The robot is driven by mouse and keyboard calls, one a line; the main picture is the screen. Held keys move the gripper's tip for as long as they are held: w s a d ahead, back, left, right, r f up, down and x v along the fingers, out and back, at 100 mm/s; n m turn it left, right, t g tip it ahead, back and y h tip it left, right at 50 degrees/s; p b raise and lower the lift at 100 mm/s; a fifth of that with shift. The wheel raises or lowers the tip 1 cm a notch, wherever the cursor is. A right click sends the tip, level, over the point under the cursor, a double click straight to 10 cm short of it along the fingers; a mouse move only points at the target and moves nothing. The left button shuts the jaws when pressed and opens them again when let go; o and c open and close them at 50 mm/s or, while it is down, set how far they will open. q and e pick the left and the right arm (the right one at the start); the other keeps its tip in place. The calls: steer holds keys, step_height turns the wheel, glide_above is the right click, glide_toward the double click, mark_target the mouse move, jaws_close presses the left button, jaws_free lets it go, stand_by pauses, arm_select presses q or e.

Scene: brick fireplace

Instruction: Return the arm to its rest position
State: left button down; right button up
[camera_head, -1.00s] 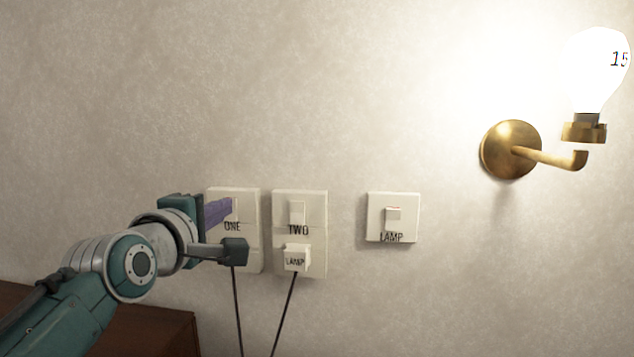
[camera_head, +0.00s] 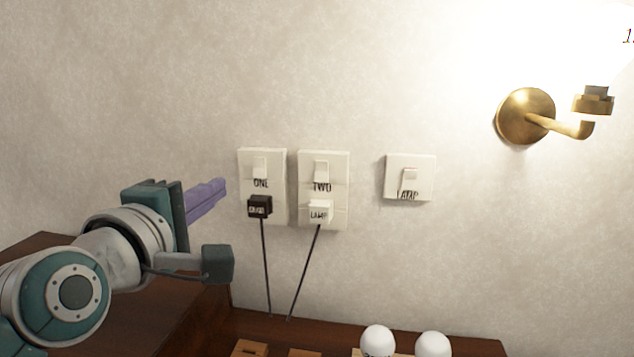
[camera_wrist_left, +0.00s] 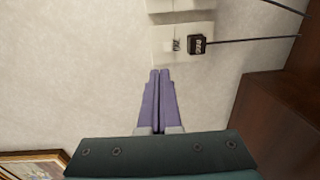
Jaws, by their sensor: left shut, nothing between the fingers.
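My left gripper (camera_head: 222,186) has purple fingers and a teal body, and comes in from the left in the head view. Its fingers are closed together with nothing between them, also in the left wrist view (camera_wrist_left: 160,73). The fingertips appear just left of the switch plate ONE (camera_head: 277,163), apart from it. That plate holds a rocker switch and a black plug. My right gripper is not in view.
Right of ONE are the plate TWO (camera_head: 338,165) with a white LAMP plug (camera_head: 319,211) and the LAMP switch (camera_head: 410,176). A brass wall lamp (camera_head: 526,116) glows at upper right. Brown furniture (camera_head: 470,347) with white bulbs (camera_head: 378,340) lies below.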

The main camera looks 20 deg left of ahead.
arm_select(q)
steer(key=shift+s+d+r, duration=0.1)
steer(key=shift+s+d, duration=0.05)
steer(key=shift+s, duration=0.35)
steer(key=s+d+m+g+h+p, duration=0.1)
steer(key=s+d+m+g+p, duration=0.35)
steer(key=s+m, duration=0.35)
steer(key=s+d+r+m+g+h+p, duration=0.1)
steer(key=s+d+m+g+h+p, duration=0.15)
steer(key=s+m+g+p, duration=0.4)
steer(key=s+d+m+g+h+p, duration=0.1)
steer(key=s+d+m+g+p, duration=0.25)
steer(key=s+m, duration=0.65)
step_height(320, 180, up, 36)
steer(key=n+t+p, duration=0.1)
steer(key=n+p, duration=0.1)
steer(key=p, duration=3.4)
steer(key=shift+w+d+r, duration=0.15)
steer(key=shift+d+r, duration=0.05)
steer(key=shift+r, duration=0.05)
steer(key=shift+y, duration=0.25)
